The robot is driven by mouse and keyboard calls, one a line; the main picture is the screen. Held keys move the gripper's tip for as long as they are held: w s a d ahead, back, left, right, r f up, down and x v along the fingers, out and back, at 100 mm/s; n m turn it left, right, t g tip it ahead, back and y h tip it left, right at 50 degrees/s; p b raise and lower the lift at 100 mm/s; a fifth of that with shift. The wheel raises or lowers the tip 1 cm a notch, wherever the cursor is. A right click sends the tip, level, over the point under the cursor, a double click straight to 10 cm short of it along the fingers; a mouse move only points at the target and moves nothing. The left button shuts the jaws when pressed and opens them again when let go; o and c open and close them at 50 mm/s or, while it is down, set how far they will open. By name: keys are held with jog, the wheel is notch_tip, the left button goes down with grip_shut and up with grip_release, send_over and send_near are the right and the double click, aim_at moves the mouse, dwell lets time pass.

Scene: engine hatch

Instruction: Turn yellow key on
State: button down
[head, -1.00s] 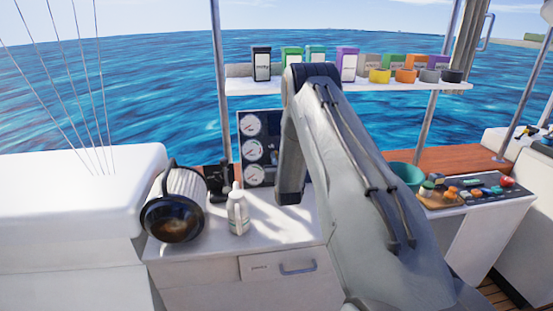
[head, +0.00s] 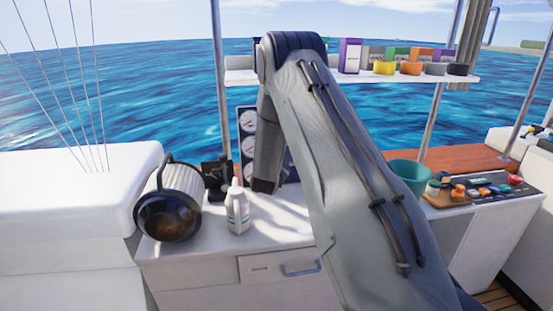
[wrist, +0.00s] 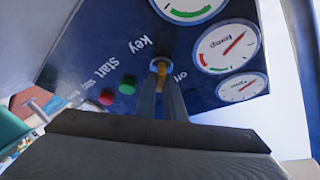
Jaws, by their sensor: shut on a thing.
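The dark blue panel (wrist: 95,45) fills much of the wrist view, upside down and tilted. The yellow key (wrist: 161,72) sits in a round metal switch between the "key" and "on" labels. My gripper (wrist: 162,88) is shut on the yellow key, with its two fingers on either side of it. The fingers hide part of the key, so its exact turn is hard to read. In the head view my arm covers most of the panel (head: 247,145), and the key and gripper are hidden there.
A green button (wrist: 127,84) and a red button (wrist: 106,97) are close beside the key, and gauges (wrist: 228,45) are on its other side. A shelf (head: 390,78) with boxes runs above.

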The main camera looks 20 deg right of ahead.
jog(key=shift+m+g+h+b, duration=0.3)
jog(key=shift+m+g+b, duration=0.4)
jog(key=shift+m, duration=1.1)
jog(key=c, duration=1.8)
grip_release()
jog(key=shift+c, duration=0.2)
notch_tip(320, 180, up, 10)
jog(key=b, duration=0.2)
